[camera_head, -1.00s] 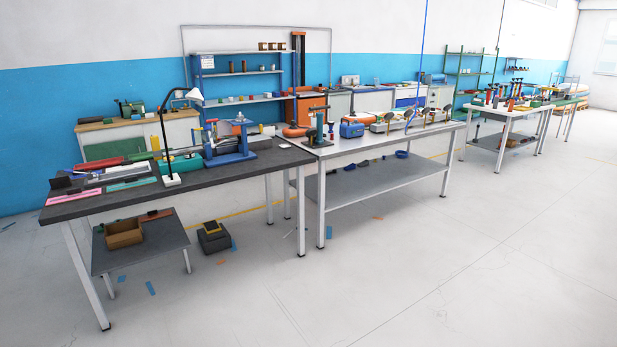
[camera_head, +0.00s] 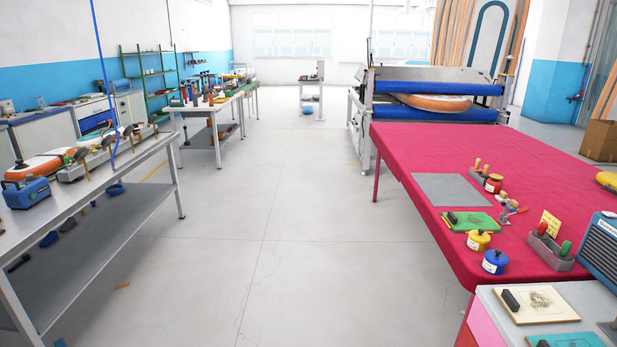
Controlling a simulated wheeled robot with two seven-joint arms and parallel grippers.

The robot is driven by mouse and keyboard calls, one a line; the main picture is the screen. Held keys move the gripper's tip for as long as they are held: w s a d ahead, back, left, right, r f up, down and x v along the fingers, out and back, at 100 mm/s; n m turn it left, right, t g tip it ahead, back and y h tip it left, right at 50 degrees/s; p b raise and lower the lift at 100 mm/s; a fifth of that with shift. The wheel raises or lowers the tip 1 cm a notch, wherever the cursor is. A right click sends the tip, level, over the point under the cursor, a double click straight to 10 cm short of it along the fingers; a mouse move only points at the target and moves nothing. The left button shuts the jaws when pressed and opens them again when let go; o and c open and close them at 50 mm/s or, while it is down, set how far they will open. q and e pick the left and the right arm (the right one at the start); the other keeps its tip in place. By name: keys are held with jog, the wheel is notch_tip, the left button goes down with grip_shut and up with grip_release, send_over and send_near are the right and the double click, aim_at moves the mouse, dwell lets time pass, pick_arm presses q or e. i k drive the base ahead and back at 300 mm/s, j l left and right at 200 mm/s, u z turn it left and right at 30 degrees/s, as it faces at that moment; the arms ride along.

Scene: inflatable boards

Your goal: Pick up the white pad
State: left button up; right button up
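Neither of my grippers is in view.
A red-covered table (camera_head: 560,175) fills the right, with a grey sheet (camera_head: 452,190), a green pad (camera_head: 473,223), and yellow (camera_head: 479,241) and blue (camera_head: 495,262) pots. A grey workbench (camera_head: 90,205) stands at left. Between them is clear floor (camera_head: 240,220).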

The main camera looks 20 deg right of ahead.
aim_at(503, 195)
jog(key=i+l+z, duration=0.2)
jog(key=i+z, duration=0.15)
jog(key=i, duration=0.8)
jog(key=i+j+z, duration=0.1)
jog(key=i+z, duration=0.2)
jog(key=i, duration=0.9)
jog(key=i+z, duration=0.3)
jog(key=i, duration=0.4)
jog(key=i+j+z, duration=0.2)
jog(key=i+z, duration=0.15)
jog(key=i, duration=0.35)
